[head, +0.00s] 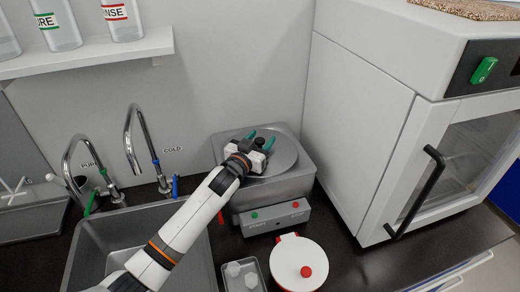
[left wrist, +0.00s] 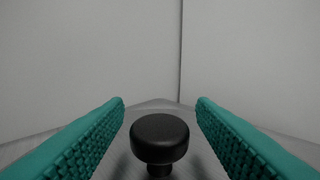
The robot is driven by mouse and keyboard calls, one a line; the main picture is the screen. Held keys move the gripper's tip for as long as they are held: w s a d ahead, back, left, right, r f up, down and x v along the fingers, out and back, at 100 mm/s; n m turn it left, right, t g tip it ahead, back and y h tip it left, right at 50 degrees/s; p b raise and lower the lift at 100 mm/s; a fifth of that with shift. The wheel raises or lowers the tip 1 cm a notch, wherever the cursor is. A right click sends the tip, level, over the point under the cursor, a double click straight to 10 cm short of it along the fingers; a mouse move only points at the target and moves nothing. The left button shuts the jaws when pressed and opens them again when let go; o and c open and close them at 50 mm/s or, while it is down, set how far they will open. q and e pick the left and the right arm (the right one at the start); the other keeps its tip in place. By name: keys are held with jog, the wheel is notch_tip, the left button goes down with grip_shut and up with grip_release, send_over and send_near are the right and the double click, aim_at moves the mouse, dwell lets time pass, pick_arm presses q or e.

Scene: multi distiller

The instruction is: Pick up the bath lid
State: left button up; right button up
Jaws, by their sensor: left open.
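The bath lid (head: 285,160) is a round grey metal disc lying on top of the grey metal bath (head: 290,187). Its black knob shows between the fingers in the left wrist view (left wrist: 159,138). My left gripper (head: 259,140) is over the lid, with its teal fingers open on either side of the knob. In the left wrist view there is a gap between the knob and each finger (left wrist: 160,112). The gripper and arm hide the left part of the lid. My right gripper is not in view.
A control box (head: 272,217) with green and red buttons is at the bath's front. A white round pot lid with a red knob (head: 300,262) and a small tray (head: 262,274) are nearer. A sink (head: 95,235) is left; a white cabinet (head: 365,120) is close on the right.

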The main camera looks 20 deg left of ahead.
pick_arm(q)
jog(key=shift+s, duration=0.1)
jog(key=shift+c, duration=1.4)
grip_shut()
jog(key=shift+r, duration=0.1)
